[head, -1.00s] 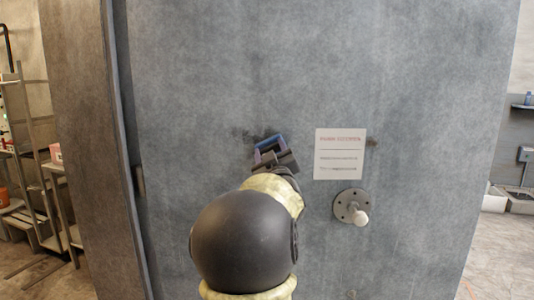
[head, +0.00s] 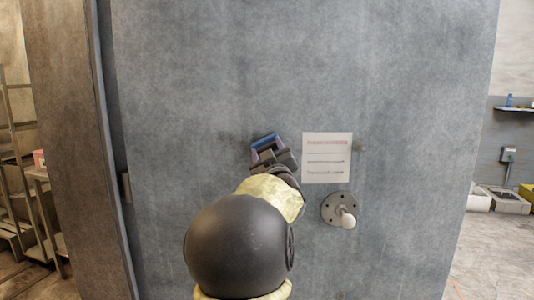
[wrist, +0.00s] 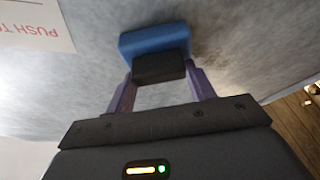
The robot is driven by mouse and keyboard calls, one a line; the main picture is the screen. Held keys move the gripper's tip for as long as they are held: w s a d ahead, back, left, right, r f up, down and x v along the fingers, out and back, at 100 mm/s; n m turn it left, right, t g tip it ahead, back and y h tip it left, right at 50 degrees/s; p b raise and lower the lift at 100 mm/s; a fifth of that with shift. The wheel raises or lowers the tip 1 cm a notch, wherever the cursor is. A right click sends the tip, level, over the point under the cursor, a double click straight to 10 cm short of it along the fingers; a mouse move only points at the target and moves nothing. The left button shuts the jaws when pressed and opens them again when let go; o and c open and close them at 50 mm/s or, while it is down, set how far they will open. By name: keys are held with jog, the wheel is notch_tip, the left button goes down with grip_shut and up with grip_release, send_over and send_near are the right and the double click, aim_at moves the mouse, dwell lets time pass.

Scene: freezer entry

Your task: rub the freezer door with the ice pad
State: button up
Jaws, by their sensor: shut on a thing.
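The freezer door (head: 400,80) is a large grey mottled panel facing me, and it also fills the back of the wrist view (wrist: 90,70). My gripper (head: 270,150) is in front of it, left of the white sign. In the wrist view my gripper (wrist: 160,75) is shut on the ice pad (wrist: 153,40), a blue block with a dark part between the fingers. The pad lies at the door face; exact contact is hard to tell. A dark smudge (wrist: 215,45) marks the door beside the pad, and a faint one (head: 230,138) shows left of my gripper in the head view.
A white sign (head: 327,158) with red and black text is on the door. Below it a round plate with a pale knob (head: 340,210) sticks out. A shelf rack (head: 20,170) stands at far left, and bins (head: 505,199) lie at far right.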

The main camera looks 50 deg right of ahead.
jog(key=shift+w, duration=0.1)
jog(key=shift+w+a+r+b, duration=0.1)
jog(key=shift+w+a+b, duration=0.65)
jog(key=shift+w+a, duration=0.45)
jog(key=shift+w, duration=0.1)
jog(key=shift+w+a+b, duration=0.8)
jog(key=shift+w+a, duration=0.25)
jog(key=shift+w, duration=0.2)
jog(key=shift+w+a+b, duration=0.8)
jog(key=shift+w+a, duration=0.3)
jog(key=shift+w, duration=0.1)
jog(key=shift+w+a+b, duration=0.45)
jog(key=shift+w+a, duration=0.6)
jog(key=shift+w, duration=0.25)
